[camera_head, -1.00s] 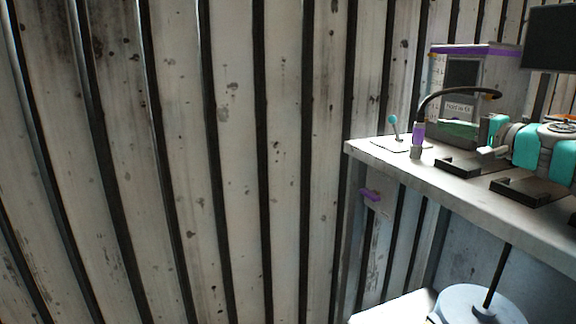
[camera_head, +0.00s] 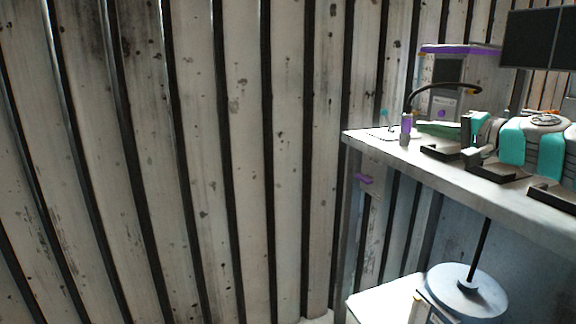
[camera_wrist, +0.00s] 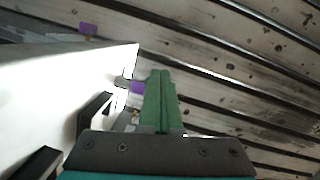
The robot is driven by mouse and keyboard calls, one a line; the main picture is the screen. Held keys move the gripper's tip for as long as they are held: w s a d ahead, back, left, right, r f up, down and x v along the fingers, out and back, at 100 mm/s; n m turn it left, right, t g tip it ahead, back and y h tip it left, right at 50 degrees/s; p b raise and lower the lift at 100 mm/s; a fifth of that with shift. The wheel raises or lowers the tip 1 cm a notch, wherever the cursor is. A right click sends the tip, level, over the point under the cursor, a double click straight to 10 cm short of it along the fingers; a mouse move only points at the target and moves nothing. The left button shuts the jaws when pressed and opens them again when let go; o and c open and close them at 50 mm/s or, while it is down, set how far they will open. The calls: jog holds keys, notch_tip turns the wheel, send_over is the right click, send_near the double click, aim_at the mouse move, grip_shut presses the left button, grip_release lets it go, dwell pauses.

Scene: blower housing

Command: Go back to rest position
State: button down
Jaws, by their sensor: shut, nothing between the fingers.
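My gripper (camera_wrist: 160,76) shows in the wrist view as two green fingers pressed together, with nothing between them. In the head view, my gripper (camera_head: 420,126) appears as a green shape pointing left over the workbench (camera_head: 366,147), at the end of my teal-jointed arm. A small purple-bodied tool (camera_head: 406,124) stands near the bench's left end, close to the fingertips in the picture. In the wrist view, a purple part (camera_wrist: 137,87) shows just left of the fingers; I cannot tell whether they touch.
Black brackets (camera_head: 497,172) line the bench front. A grey box with a purple top edge (camera_head: 461,49) and monitors (camera_head: 531,38) stand behind. A round stool-like disc (camera_head: 467,290) is below. The ribbed wall (camera_head: 200,160) fills the left.

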jog(key=s+a+f+n+g+y, duration=0.1)
jog(key=s+a+f+n+g, duration=0.15)
jog(key=a, duration=0.45)
jog(key=s+a+f+n+g, duration=0.2)
jog(key=s+a, duration=0.1)
jog(key=a, duration=0.5)
jog(key=s+a+f+n+g+h, duration=0.25)
jog(key=s+a+f+g, duration=0.25)
jog(key=s+a+f, duration=0.5)
jog(key=s+d+f+n+g+h, duration=0.1)
jog(key=s+f+n+g+h, duration=0.15)
jog(key=s+f, duration=1)
jog(key=s+d+f+g+h, duration=0.2)
jog(key=s+d+f, duration=0.2)
jog(key=s, duration=0.3)
jog(key=s+d+f+g+h, duration=0.2)
jog(key=s+d+f, duration=0.2)
jog(key=s, duration=0.4)
jog(key=shift+s+f+h, duration=0.3)
jog(key=shift+f+h, duration=0.1)
jog(key=shift+f, duration=0.15)
jog(key=shift+d, duration=0.1)
